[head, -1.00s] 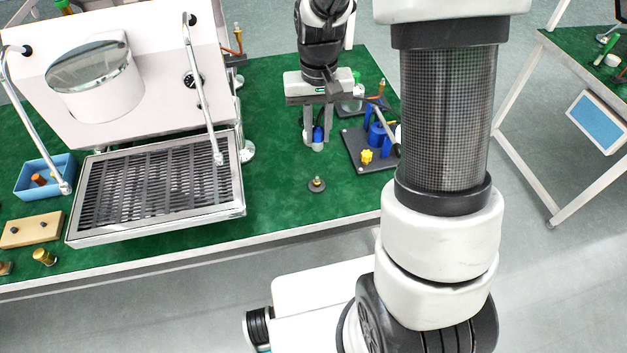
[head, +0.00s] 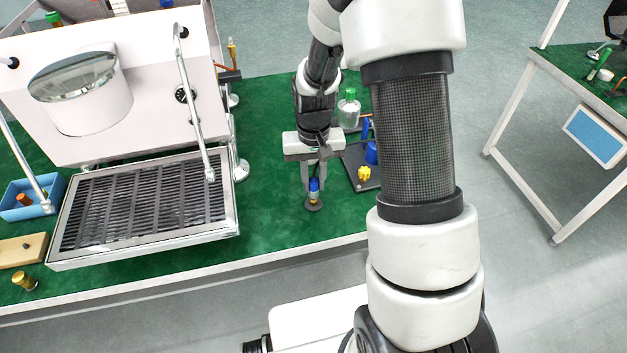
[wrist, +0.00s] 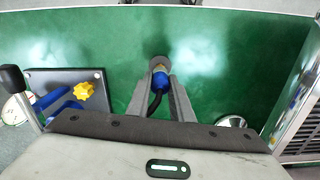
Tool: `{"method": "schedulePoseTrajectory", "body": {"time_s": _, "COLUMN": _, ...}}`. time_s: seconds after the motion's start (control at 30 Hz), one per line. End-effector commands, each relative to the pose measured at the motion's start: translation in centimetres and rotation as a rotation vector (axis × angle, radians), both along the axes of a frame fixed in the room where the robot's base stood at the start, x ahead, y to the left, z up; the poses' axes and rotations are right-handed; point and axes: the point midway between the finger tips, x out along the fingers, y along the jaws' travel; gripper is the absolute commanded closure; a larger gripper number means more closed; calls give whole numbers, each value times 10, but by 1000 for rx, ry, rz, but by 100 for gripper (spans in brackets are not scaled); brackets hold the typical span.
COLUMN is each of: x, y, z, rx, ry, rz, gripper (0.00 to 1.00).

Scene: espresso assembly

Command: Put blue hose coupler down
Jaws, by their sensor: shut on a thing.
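The blue hose coupler (head: 314,185) is held upright between the fingertips of my gripper (head: 314,180), which is shut on it. It also shows in the wrist view (wrist: 160,80) between the two grey fingers (wrist: 160,88), with a brass-coloured band near its far end and a dark hose-like piece curving from its near end. A small dark round stand (head: 313,205) on the green table sits directly below the coupler; it shows partly in the wrist view (wrist: 160,62). The coupler's lower end meets or hovers just over the stand; I cannot tell which.
The espresso machine's drip tray (head: 140,208) stands to the left. A dark plate (head: 352,160) with a yellow knob (head: 364,173) and blue clamp (head: 371,152) is close on the right. The green table's front edge (head: 290,249) is near. Green surface between stand and drip tray is clear.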

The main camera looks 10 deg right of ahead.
Motion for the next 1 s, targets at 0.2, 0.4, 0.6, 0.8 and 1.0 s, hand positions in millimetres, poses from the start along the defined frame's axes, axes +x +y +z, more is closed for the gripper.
{"method": "schedulePoseTrajectory", "body": {"time_s": 0.2, "x": 1, "y": 0, "z": 0, "rx": 0, "ry": -2, "rz": 0, "gripper": 100}}
{"method": "schedulePoseTrajectory", "body": {"time_s": 0.4, "x": 1, "y": 0, "z": -7, "rx": 0, "ry": -2, "rz": 0, "gripper": 100}}
{"method": "schedulePoseTrajectory", "body": {"time_s": 0.6, "x": 1, "y": 0, "z": -12, "rx": 0, "ry": -2, "rz": 0, "gripper": 100}}
{"method": "schedulePoseTrajectory", "body": {"time_s": 0.8, "x": 1, "y": 0, "z": -11, "rx": 0, "ry": -2, "rz": 0, "gripper": 62}}
{"method": "schedulePoseTrajectory", "body": {"time_s": 1.0, "x": 1, "y": 0, "z": -11, "rx": 0, "ry": -2, "rz": 0, "gripper": 61}}
